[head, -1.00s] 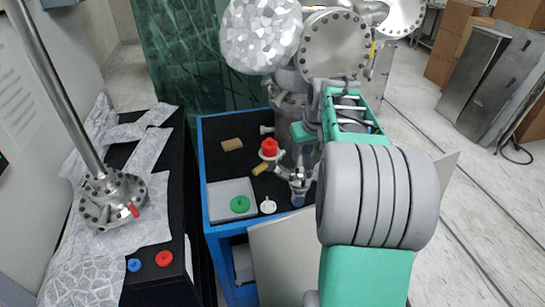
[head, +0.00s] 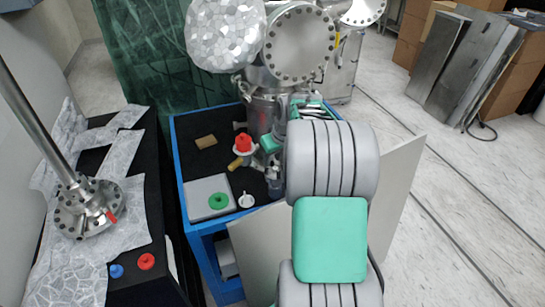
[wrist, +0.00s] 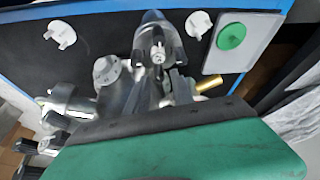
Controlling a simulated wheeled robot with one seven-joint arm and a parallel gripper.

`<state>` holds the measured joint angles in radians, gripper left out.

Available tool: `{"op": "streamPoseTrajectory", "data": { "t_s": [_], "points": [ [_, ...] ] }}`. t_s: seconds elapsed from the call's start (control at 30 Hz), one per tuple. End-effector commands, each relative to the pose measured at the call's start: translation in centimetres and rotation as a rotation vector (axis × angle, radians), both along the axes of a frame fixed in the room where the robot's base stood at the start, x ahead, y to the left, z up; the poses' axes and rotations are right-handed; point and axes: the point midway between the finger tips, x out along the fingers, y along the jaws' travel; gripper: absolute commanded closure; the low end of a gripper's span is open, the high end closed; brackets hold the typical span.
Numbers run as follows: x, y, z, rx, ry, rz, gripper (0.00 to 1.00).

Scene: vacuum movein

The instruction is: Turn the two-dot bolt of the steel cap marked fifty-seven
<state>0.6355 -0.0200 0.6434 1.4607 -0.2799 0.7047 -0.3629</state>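My gripper (wrist: 158,88) reaches over the black top of the blue cart in the wrist view. Its two dark fingers stand apart, with a shiny steel fitting (wrist: 157,48) just beyond and between them. I cannot tell whether they touch it. A round grey steel cap (wrist: 107,70) with small marks lies left of the fingers. No number fifty-seven or two-dot mark can be read on any cap or bolt. In the head view, a large bolted steel flange (head: 300,43) faces me on the vacuum vessel. My arm hides part of the vessel's lower right side.
The blue cart (head: 178,165) carries a grey tray (head: 196,208) with a green disc (head: 218,200), a white knob (head: 246,200), a red knob (head: 243,143) and brass-coloured pieces. A steel flange with a rod (head: 88,207) stands on the left bench.

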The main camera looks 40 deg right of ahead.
Motion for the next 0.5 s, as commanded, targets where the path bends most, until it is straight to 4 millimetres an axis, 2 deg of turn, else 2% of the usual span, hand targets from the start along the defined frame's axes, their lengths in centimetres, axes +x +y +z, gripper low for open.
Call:
{"op": "streamPoseTrajectory", "data": {
  "t_s": [0.03, 0.33, 0.5],
  "points": [
    [0.0, 0.0, 0.01, 0.0, 0.0, 0.0, 0.76],
    [-0.01, 0.0, 0.02, 0.0, 0.0, 0.0, 1.0],
    [-0.01, 0.0, 0.03, 0.0, 0.0, 0.0, 1.0]
  ]
}}
